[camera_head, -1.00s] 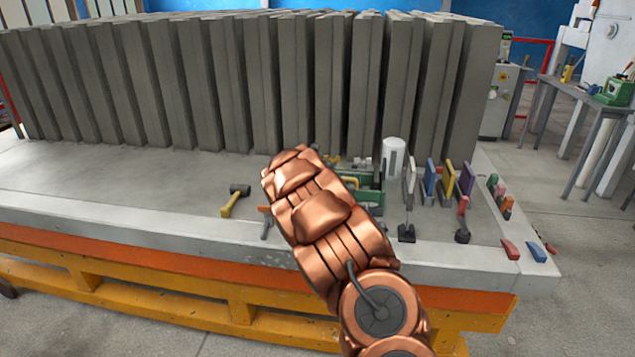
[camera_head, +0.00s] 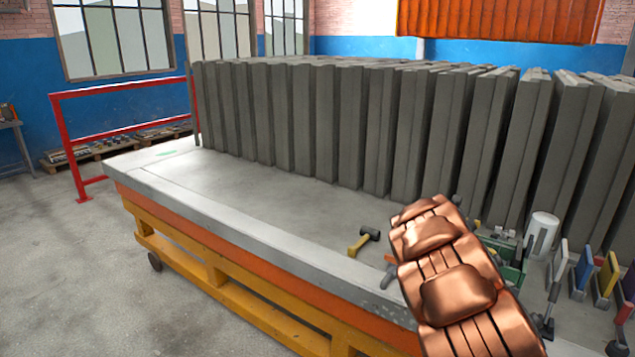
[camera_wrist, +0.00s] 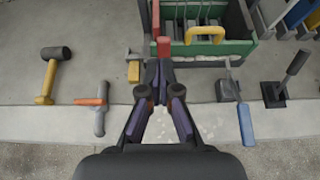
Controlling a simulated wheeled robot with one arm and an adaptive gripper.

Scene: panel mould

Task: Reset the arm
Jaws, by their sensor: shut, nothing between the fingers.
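My arm (camera_head: 450,270) is copper-coloured and reaches out over the near edge of the panel mould table (camera_head: 235,215) in the head view. Its end is hidden there behind the arm links. In the wrist view my gripper (camera_wrist: 160,78) is shut, its dark fingers meeting with nothing held between them. It points at the table top, just in front of a green tool tray (camera_wrist: 210,47). A small red-tipped item (camera_wrist: 163,46) shows just beyond the fingertips; I cannot tell whether they touch.
A yellow-handled mallet (camera_head: 363,241) lies left of my arm. Grey panels (camera_head: 380,125) stand behind. Open floor (camera_head: 70,260) lies left, beside a red rail (camera_head: 120,88).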

